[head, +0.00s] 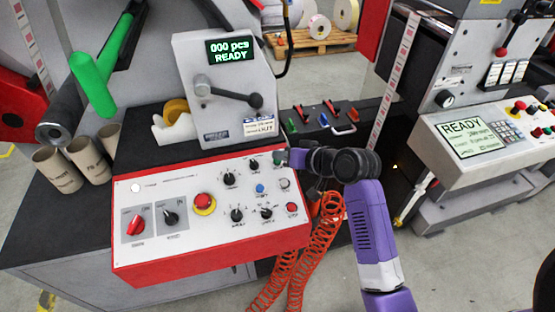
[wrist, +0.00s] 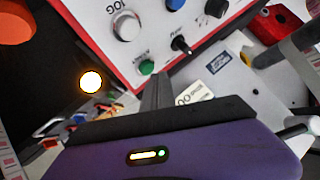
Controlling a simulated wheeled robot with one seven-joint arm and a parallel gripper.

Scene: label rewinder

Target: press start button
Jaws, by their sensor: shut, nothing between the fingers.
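The green button (wrist: 147,67) sits near the edge of the white control panel, with a small printed label beside it that I cannot read with certainty. In the head view the green button (head: 277,158) shows at the panel's upper right corner, partly covered by my gripper. My gripper (head: 284,157) is shut and empty, its tip right at that corner. In the wrist view the shut fingers of my gripper (wrist: 157,77) appear just right of the green button. I cannot tell whether they touch the panel or the button.
Near the green button are a grey button (wrist: 126,27) marked JOG, a black knob (wrist: 180,43) and a blue button (head: 260,188). A red emergency stop (head: 204,203) is further left. The display (head: 231,49) reads "000 pcs READY". Orange coiled hoses (head: 325,225) hang by the panel's right side.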

